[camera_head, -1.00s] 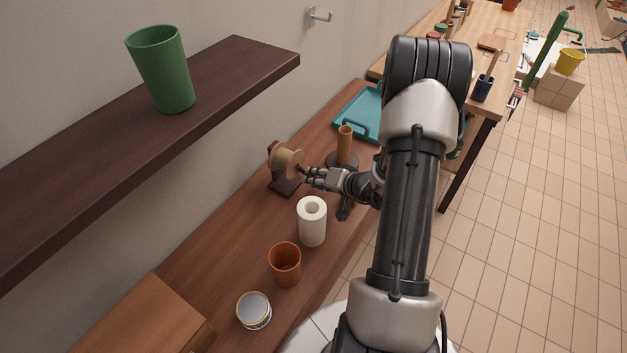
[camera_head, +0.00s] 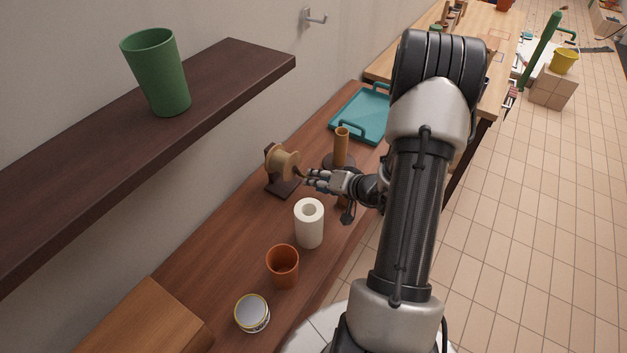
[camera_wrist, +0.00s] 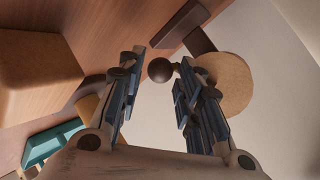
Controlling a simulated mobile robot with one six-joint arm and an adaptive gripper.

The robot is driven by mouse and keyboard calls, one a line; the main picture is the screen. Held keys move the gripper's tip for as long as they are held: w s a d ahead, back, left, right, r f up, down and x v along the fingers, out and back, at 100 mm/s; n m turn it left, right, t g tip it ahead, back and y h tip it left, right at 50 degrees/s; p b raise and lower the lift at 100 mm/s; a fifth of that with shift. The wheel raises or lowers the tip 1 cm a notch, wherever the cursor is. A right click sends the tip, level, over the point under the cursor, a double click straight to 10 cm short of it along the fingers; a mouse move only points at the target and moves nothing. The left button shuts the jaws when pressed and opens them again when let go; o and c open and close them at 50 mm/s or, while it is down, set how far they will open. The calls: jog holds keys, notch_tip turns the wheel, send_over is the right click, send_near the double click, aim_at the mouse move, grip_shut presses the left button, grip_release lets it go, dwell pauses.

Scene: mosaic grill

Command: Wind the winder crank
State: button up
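The winder stands on the brown wooden counter near the wall, with a tan spool (camera_head: 283,163) on a dark brown stand (camera_head: 284,187). In the wrist view the spool's round tan face (camera_wrist: 232,82) is behind the right finger. The crank's dark round knob (camera_wrist: 159,70) shows between my two fingers, nearer the right one. My gripper (camera_head: 306,180) is at the crank side of the spool; its fingers (camera_wrist: 160,85) are apart, with a gap left of the knob. Whether the right finger touches the knob is unclear. The crank arm is mostly hidden by the finger.
A holder with an upright brown cylinder (camera_head: 341,147) stands just behind my gripper. A white roll (camera_head: 309,224), an orange cup (camera_head: 283,267) and a tin (camera_head: 252,313) stand nearer. A teal tray (camera_head: 358,117) lies farther back. A dark shelf (camera_head: 230,68) holding a green cup (camera_head: 158,72) overhangs left.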

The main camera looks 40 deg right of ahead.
jog(key=v, duration=0.9)
jog(key=shift+s, duration=0.1)
